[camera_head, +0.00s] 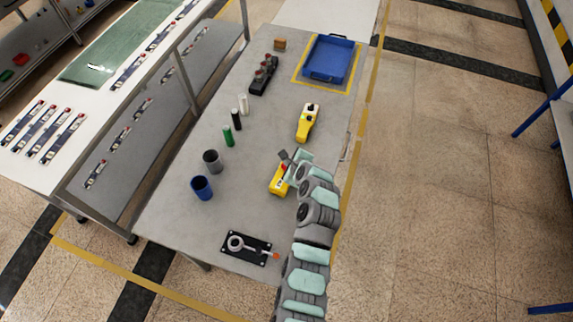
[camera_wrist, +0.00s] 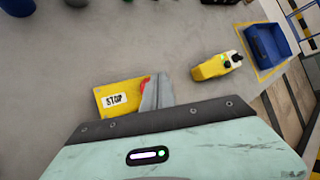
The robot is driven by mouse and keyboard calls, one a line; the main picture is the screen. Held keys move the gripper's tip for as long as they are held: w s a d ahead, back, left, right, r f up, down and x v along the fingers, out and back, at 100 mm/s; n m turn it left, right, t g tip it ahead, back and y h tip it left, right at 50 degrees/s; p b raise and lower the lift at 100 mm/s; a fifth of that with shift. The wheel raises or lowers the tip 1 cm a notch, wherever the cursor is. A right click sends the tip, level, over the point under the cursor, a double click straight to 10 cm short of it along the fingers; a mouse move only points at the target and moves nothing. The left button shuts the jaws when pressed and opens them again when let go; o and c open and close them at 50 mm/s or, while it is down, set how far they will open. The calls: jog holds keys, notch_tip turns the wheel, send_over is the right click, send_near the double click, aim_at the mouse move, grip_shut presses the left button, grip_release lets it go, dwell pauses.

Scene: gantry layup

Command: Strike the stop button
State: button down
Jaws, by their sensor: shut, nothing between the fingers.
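The stop station is a yellow box (camera_head: 278,187) near the right edge of the grey table, partly hidden by my arm in the head view. In the wrist view the yellow box (camera_wrist: 104,108) carries a white STOP label (camera_wrist: 116,99). Its red button (camera_wrist: 146,82) shows only partly, behind my fingers; a bit of red also shows in the head view (camera_head: 284,167). My gripper (camera_head: 285,156) is shut and empty, right at the button. In the wrist view the gripper (camera_wrist: 157,90) covers part of the button; I cannot tell whether they touch.
A second yellow control box (camera_head: 306,124) with dark buttons lies farther back, before a blue tray (camera_head: 311,60). A blue cup (camera_head: 201,188), a grey cup (camera_head: 212,162) and several small cylinders stand to the left. A black plate with a ring-ended lever (camera_head: 236,242) lies at the front.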

jog(key=shift+f, duration=0.9)
dwell(1.1)
jog(key=shift+r, duration=0.15)
jog(key=shift+r+p, duration=0.85)
jog(key=shift+p, duration=0.25)
notch_tip(320, 180, up, 5)
jog(key=p, duration=0.4)
jog(key=shift+p, duration=0.3)
